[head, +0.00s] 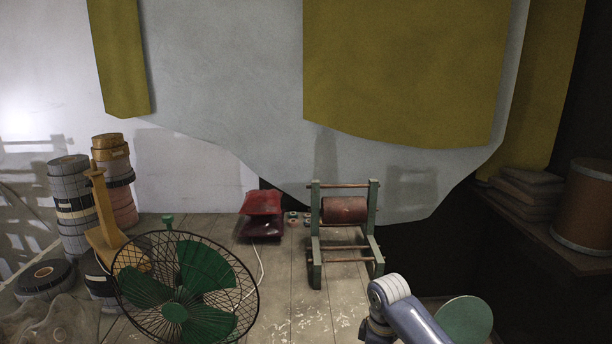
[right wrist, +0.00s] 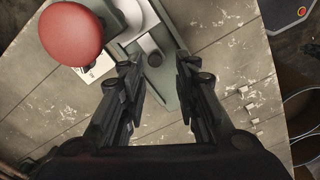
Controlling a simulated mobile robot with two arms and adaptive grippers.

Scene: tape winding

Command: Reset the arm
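My right arm (head: 400,310) comes in at the bottom right of the head view, where its gripper cannot be made out. In the right wrist view my right gripper (right wrist: 158,75) has its two dark fingers spread apart with nothing held between them. Beneath and beyond the fingertips is a grey-green frame part (right wrist: 166,92), with a white cylindrical part (right wrist: 138,12) and a red rounded end (right wrist: 70,32) at the upper left. In the head view a green winding stand (head: 314,240) with a red roll (head: 345,209) stands on the wooden surface. My left gripper is not in view.
A wire-caged green fan (head: 186,290) stands at the front left, with stacked tape rolls (head: 72,205) behind it. Red cushion-like packets (head: 262,203) lie left of the stand. A shelf (head: 560,240) holds a drum (head: 585,205) on the right. Bare boards (head: 300,310) lie in front of the stand.

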